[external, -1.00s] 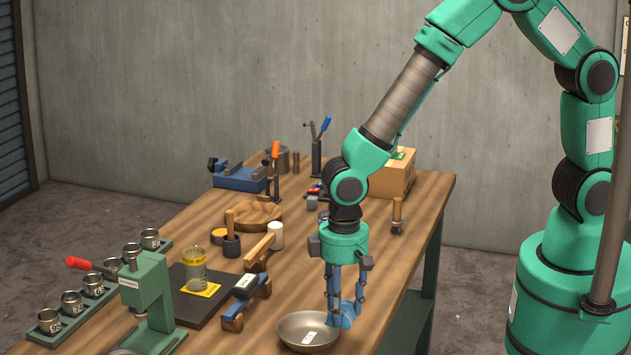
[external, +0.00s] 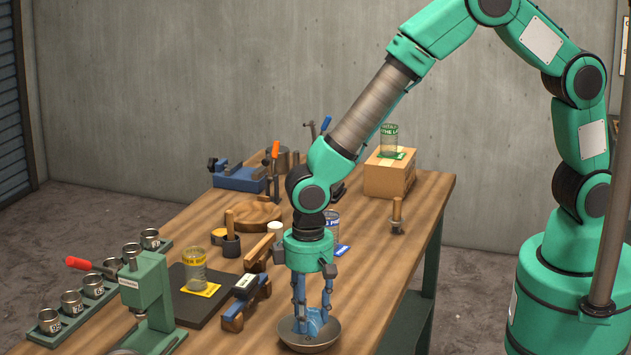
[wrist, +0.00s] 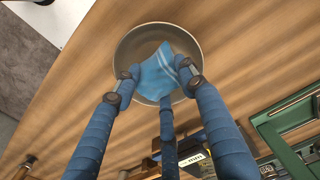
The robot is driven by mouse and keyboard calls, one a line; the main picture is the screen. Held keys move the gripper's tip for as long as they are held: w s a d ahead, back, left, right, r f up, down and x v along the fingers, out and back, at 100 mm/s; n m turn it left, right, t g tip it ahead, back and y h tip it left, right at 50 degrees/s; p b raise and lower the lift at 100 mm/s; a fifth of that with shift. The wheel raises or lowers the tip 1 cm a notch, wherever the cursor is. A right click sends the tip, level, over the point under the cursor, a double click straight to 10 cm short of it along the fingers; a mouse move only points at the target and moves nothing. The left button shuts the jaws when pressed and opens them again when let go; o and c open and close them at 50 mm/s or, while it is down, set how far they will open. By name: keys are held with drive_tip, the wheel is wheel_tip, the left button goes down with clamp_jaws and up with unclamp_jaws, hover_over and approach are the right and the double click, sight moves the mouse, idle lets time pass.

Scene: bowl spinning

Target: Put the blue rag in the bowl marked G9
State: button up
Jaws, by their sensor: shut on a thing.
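The blue rag (external: 313,322) is pinched in my gripper (external: 312,312) over the metal bowl (external: 325,344) at the front of the bench. In the wrist view the rag (wrist: 158,72) lies within the outline of the bowl (wrist: 126,47), with the fingertips of my gripper (wrist: 157,84) shut on it. In the external view the fingertips reach down to about the rim. I cannot tell whether the rag touches the bowl's bottom. The bowl's label is hidden now by the gripper and rag.
A clamp block (external: 245,303) stands left of the bowl. A jar on a yellow card (external: 197,276), a green press (external: 148,290) and racked tins (external: 72,301) stand further left. A cardboard box (external: 390,176) with a green-labelled jar (external: 389,140) is at the back. Bench right of the bowl is clear.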

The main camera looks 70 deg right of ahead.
sight(309, 313)
drive_tip(key=shift+f, duration=1.5)
drive_tip(key=shift+f, duration=0.15)
drive_tip(key=o, duration=0.8)
wheel_tip(309, 313, up, 12)
drive_tip(key=shift+r+p, duration=0.2)
drive_tip(key=shift+p, duration=0.25)
